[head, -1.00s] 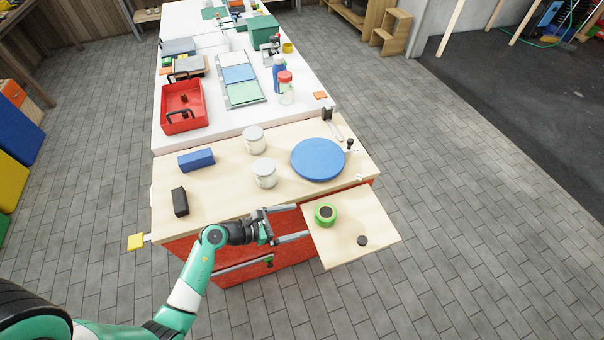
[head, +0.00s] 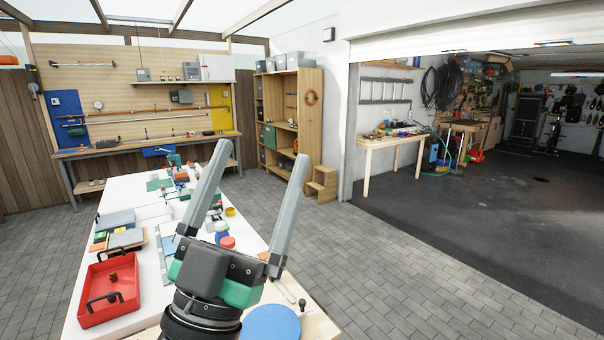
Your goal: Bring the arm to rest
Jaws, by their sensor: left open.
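My left gripper (head: 246,200) is raised close to the camera, in the lower middle of the head view. Its two long grey fingers point up and stand wide apart, with nothing between them. The gripper body hides part of the workbench (head: 318,325) and its near end. My right gripper does not show.
A blue round disc (head: 272,323) lies on the bench below the gripper. A red tray (head: 109,292) sits at left on the white table (head: 150,240). A red-capped bottle (head: 227,242) stands just behind the gripper. Tiled floor at right is clear.

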